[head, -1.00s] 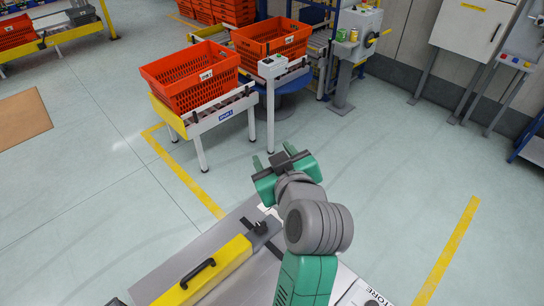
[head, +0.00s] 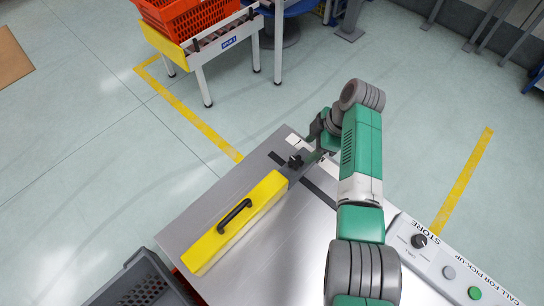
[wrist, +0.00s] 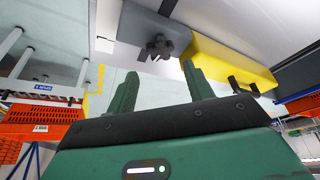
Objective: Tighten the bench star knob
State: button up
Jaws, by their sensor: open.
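The bench star knob (head: 295,161) is a small black lobed knob on a dark grey block at the far end of the yellow guard on the bench. In the wrist view the knob (wrist: 159,46) shows its lobes, just beyond my fingertips and roughly between them. My gripper (wrist: 160,72) is open and empty, its two green fingers spread apart and pointing toward the knob. In the head view my gripper (head: 313,155) is just right of the knob, partly hidden by my arm. I see no contact with the knob.
The yellow guard with a black handle (head: 234,216) lies beside the knob on the grey bench (head: 192,222). A control panel (head: 447,265) is at the lower right, a dark grey crate (head: 145,281) at the lower left. An orange tote (head: 190,17) stands on a conveyor beyond open floor.

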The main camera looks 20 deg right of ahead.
aim_at(297, 161)
jog(key=b+x, duration=0.2)
jog(key=x, duration=0.5)
jog(key=shift+a+f, duration=0.15)
jog(key=shift+f, duration=0.2)
jog(key=c, duration=0.7)
